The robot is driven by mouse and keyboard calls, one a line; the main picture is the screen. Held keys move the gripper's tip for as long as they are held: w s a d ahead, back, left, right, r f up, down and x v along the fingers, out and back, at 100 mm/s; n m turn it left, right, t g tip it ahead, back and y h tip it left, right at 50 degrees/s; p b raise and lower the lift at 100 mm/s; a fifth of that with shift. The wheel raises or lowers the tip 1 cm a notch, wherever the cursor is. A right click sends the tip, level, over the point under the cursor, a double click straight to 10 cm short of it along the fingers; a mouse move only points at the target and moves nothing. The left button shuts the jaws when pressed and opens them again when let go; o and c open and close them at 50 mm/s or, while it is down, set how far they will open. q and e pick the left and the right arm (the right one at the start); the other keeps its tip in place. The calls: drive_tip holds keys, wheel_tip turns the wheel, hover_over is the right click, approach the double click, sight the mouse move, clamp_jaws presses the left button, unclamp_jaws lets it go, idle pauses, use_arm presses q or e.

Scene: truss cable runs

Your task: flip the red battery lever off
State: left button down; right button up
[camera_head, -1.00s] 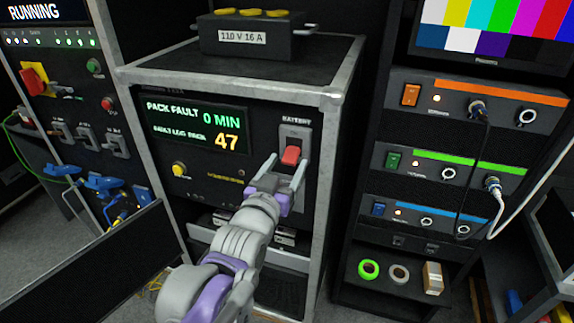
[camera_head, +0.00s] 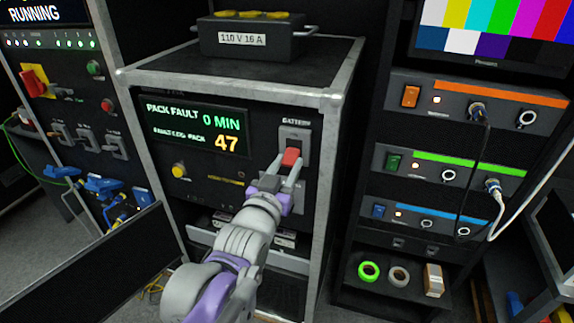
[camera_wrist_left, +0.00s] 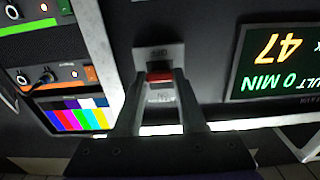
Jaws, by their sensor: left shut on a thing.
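The red battery lever (camera_head: 291,157) sits on a light grey plate (camera_head: 295,134) under the word BATTERY on the rack panel. My left gripper (camera_head: 288,168) reaches up to it from below, with a finger on each side of the lever. In the left wrist view the red lever (camera_wrist_left: 160,76) lies between the two fingertips (camera_wrist_left: 159,84), and the jaws are shut on it. The fingers hide part of the lever and plate. My right gripper is not in view.
A display (camera_head: 187,126) reading PACK FAULT 0 MIN and 47 is left of the lever. A yellow button (camera_head: 179,171) is below it. A dark 110 V 16 A box (camera_head: 251,36) sits on the rack top. Another rack with orange, green and blue striped units (camera_head: 470,100) stands to the right.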

use_arm(q)
drive_tip(key=shift+w+f+t+h+b, duration=0.15)
drive_tip(key=shift+f+t+h+b, duration=0.25)
drive_tip(key=shift+t, duration=0.5)
drive_tip(key=shift+c, duration=2.4)
unclamp_jaws()
drive_tip(key=p+v, duration=0.1)
drive_tip(key=v, duration=0.9)
drive_tip(key=shift+s, duration=0.4)
drive_tip(key=shift+f, duration=0.1)
